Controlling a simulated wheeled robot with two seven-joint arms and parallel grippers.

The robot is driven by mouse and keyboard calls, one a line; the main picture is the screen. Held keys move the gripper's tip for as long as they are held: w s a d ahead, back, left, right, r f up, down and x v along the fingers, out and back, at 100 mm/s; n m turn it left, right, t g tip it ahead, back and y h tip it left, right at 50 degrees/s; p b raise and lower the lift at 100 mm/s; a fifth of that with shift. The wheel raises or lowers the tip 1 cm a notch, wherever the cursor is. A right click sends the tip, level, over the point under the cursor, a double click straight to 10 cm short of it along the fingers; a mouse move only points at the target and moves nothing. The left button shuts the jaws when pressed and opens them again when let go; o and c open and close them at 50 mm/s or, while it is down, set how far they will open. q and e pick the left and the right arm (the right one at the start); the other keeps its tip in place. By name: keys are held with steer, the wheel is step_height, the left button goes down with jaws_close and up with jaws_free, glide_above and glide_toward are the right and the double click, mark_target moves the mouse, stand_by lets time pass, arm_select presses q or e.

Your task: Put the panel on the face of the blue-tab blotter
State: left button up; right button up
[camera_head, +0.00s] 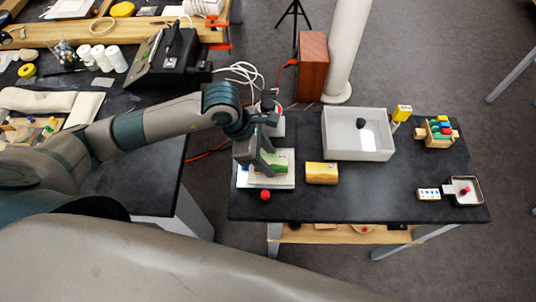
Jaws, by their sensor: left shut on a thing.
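My left gripper (264,168) points down over the pale blotter (288,183) at the left of the dark table. It is shut on a small green and tan piece, which I take as the panel (281,159). The panel is at or just above the blotter's face; I cannot tell if it touches. The fingers hide part of both. A blue tab on this blotter is too small to make out for sure. My right gripper is out of view.
A white tray (357,154) with a dark lump stands behind right. Colourful blocks (439,132) and a small metal tray (474,192) are farther right. The table's front middle is clear.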

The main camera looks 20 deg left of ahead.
arm_select(q)
steer(key=shift+f, duration=0.15)
steer(key=shift+f, duration=0.15)
steer(key=o, duration=1)
steer(key=shift+o, duration=0.2)
